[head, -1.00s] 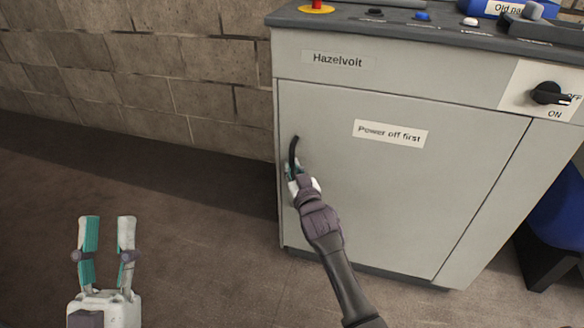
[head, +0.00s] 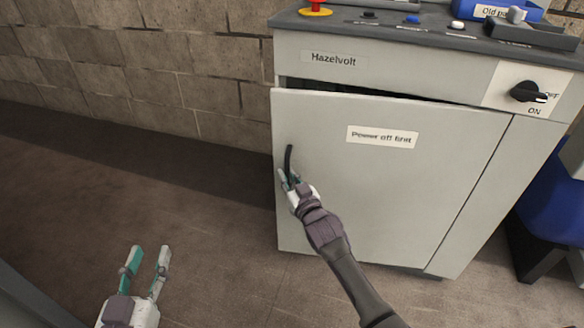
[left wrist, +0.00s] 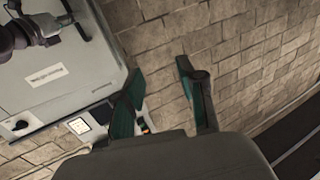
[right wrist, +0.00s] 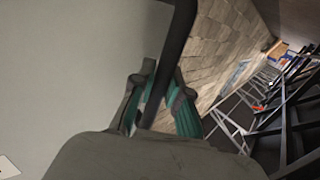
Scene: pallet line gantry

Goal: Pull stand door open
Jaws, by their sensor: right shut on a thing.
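The grey stand door (head: 390,185) carries a "Power off first" label (head: 382,137). It stands slightly open, with a dark gap along its top edge. Its black curved handle (head: 288,160) is near the left edge. My right gripper (head: 287,182) is shut on the handle's lower part; in the right wrist view the black handle (right wrist: 178,45) runs between the teal fingers (right wrist: 160,100). My left gripper (head: 147,262) is open and empty, low at the left, apart from the stand; its spread fingers also show in the left wrist view (left wrist: 165,100).
The stand's top holds a red knob on a yellow base (head: 316,8), buttons and a blue bin (head: 505,10). A black rotary switch (head: 528,92) is right of the door top. A stone wall (head: 130,70) stands behind. The floor at left is clear.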

